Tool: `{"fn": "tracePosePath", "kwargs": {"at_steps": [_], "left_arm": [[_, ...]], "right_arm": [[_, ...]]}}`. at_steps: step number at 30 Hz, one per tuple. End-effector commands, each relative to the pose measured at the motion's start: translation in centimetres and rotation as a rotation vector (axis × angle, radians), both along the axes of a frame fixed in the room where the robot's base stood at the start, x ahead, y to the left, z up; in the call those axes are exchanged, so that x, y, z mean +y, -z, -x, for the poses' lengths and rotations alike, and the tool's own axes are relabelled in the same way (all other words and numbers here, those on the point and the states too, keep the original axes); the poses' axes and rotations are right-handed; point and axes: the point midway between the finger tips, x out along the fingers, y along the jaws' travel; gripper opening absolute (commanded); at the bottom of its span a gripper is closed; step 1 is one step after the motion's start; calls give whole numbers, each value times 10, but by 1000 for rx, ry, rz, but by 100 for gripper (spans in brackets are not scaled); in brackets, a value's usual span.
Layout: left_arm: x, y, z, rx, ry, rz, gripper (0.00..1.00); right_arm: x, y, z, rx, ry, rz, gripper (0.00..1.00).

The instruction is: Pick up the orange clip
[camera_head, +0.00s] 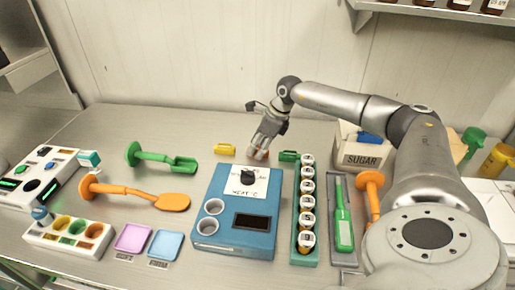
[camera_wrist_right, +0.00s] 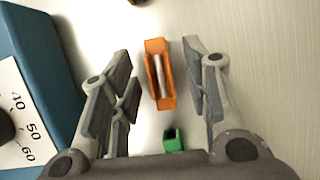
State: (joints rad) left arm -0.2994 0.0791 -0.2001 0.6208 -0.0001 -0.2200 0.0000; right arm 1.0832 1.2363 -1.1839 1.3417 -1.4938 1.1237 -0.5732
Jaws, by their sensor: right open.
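The orange clip (camera_wrist_right: 153,88) lies on the table with a metal bar along its middle. In the right wrist view it sits between the two spread fingers of my right gripper (camera_wrist_right: 160,80), touching neither as far as I can see. In the head view my right gripper (camera_head: 262,148) points down behind the blue box, with the orange clip (camera_head: 259,156) mostly hidden at its fingertips. The gripper is open and empty. My left gripper is not in view.
A green clip (camera_head: 289,156) lies just right of the gripper, and a yellow clip (camera_head: 225,149) lies to the left. The blue box (camera_head: 207,181) with a dial stands in front. A green rack of several jars (camera_head: 305,260) stands to the right. The table behind the clips is clear.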

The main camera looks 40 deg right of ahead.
Motion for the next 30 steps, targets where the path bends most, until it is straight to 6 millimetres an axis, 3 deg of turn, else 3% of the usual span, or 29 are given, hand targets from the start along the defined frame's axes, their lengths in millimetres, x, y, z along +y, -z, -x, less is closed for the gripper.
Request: {"fn": "tracePosePath", "kwargs": {"at_steps": [4,13,24,30], "left_arm": [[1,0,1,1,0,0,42],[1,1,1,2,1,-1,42],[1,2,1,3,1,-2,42],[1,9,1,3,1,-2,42]], "right_arm": [[0,0,0,0,0,0,43],[0,0,0,0,1,0,4],[0,-2,0,-1,1,0,4],[-1,-16,-1,-3,2,1,4]]}}
